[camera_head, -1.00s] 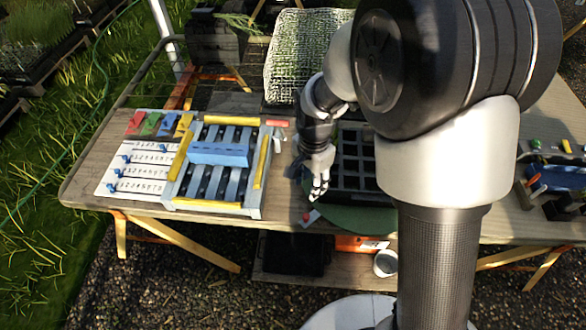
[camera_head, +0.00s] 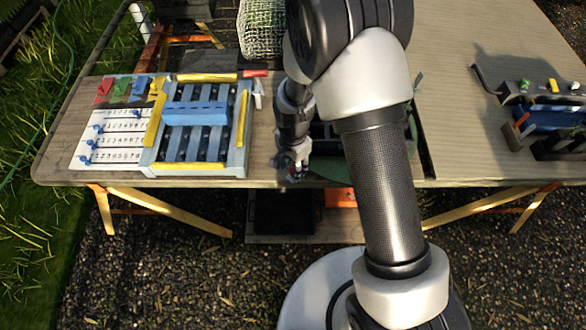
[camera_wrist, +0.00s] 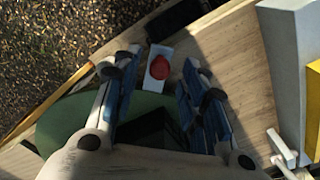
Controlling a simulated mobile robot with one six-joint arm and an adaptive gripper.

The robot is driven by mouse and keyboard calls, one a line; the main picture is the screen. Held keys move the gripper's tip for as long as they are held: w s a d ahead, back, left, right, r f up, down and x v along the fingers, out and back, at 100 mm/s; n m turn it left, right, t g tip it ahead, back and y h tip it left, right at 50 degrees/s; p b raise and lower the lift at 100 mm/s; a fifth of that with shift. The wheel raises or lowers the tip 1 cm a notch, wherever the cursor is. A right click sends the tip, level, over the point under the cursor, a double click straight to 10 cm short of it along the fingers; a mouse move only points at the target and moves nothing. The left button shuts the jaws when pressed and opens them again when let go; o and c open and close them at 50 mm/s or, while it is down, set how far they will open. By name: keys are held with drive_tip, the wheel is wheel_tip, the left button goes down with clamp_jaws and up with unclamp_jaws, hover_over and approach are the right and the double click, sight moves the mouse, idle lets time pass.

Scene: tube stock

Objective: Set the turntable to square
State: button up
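The turntable is a green disc (camera_head: 333,172) at the table's front edge, mostly hidden behind my arm in the head view. It also shows at the lower left of the wrist view (camera_wrist: 62,122), with a dark tray (camera_wrist: 150,128) on it. Its angle cannot be judged. A red knob (camera_wrist: 158,67) on a small white plate sits at the disc's edge. My gripper (camera_head: 291,168) is low over the front edge. In the wrist view its fingers (camera_wrist: 160,82) are apart, with the red knob showing between them and nothing held.
A grey-blue rack (camera_head: 196,117) with yellow bars stands left of my gripper, beside a white numbered board (camera_head: 118,135). A wire-mesh basket (camera_head: 262,28) is behind. Blue and black equipment (camera_head: 560,118) is at the right. Bare table (camera_head: 460,140) lies between.

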drive_tip(key=shift+f, duration=0.6)
drive_tip(key=shift+c, duration=0.5)
clamp_jaws()
